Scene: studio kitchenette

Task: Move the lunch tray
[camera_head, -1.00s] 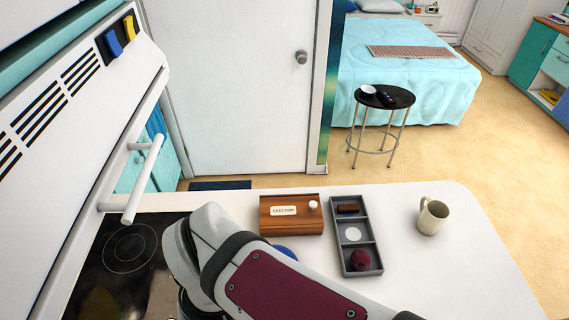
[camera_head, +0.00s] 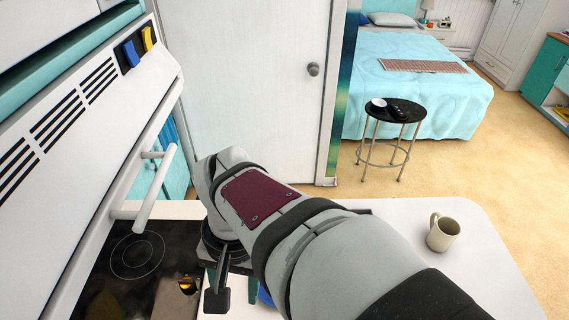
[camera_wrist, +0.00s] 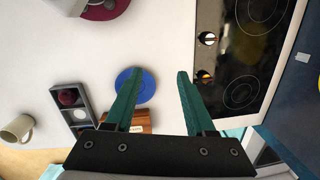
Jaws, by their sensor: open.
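The lunch tray is a narrow grey tray (camera_wrist: 74,107) with three compartments in a row. It lies on the white counter at the left of the wrist view. A dark purple round item (camera_wrist: 68,97) sits in one end compartment and a white round item (camera_wrist: 80,114) in the middle one. The other end is partly hidden behind my gripper's mount. In the head view my arm hides the tray. My gripper (camera_wrist: 158,76) is open and empty, its two teal fingers apart over the counter, to the right of the tray and not touching it.
A blue plate (camera_wrist: 136,84) and a wooden box (camera_wrist: 142,117) lie near the left finger. A cream mug (camera_head: 443,232) stands beyond the tray. A black cooktop (camera_head: 135,258) is beside the counter. A magenta round item (camera_wrist: 105,8) sits at the wrist view's top edge.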

